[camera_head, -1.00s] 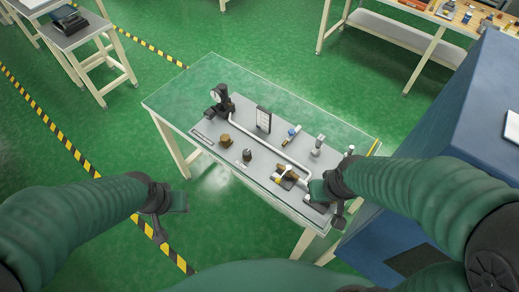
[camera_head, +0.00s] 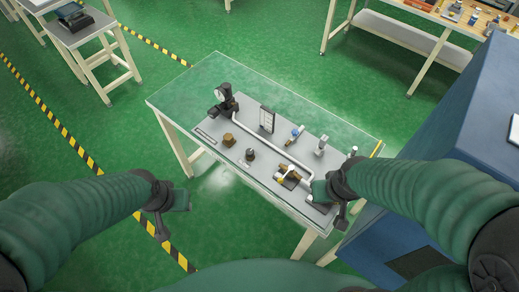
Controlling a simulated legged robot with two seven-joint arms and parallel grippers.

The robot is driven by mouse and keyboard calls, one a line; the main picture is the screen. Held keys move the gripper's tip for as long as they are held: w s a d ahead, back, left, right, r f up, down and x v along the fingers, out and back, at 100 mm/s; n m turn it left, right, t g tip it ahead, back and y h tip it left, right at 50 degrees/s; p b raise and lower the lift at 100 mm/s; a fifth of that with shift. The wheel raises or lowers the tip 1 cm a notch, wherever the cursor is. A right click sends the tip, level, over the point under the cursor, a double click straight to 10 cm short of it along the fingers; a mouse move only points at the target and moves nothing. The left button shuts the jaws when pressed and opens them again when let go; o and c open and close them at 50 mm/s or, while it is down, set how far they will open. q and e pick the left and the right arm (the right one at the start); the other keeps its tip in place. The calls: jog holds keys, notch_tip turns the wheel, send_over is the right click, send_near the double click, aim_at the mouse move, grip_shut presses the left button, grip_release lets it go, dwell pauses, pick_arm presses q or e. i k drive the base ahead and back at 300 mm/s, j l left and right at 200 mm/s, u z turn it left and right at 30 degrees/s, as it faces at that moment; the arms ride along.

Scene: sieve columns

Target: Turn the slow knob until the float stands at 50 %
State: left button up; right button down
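A light grey panel (camera_head: 222,152) lies on the table, carrying a white pipe (camera_head: 262,135) and several small fittings. An upright white plate with a dark frame (camera_head: 267,119) stands near its middle. Several small knob-like parts show: a brown one (camera_head: 229,140), a dark one (camera_head: 250,155), a blue one (camera_head: 296,132) and a brass-coloured one (camera_head: 290,173). I cannot tell which is the slow knob, and no float reading is legible. My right gripper (camera_head: 330,202) is open at the panel's near right end, partly hiding it. My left gripper (camera_head: 172,212) is open and empty, left of the table.
A round gauge on a dark fitting (camera_head: 225,92) stands at the panel's far left. The table's green top (camera_head: 190,84) is clear at the back. A large blue cabinet (camera_head: 450,130) stands close on the right. Green floor (camera_head: 215,225) lies open between table and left gripper.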

aim_at(250, 152)
jog(key=i+j+z, duration=0.1)
jog(key=i+j, duration=0.15)
jog(key=i+j+z, duration=0.1)
jog(key=j, duration=0.35)
jog(key=i+j+z, duration=0.1)
jog(key=i+j, duration=0.25)
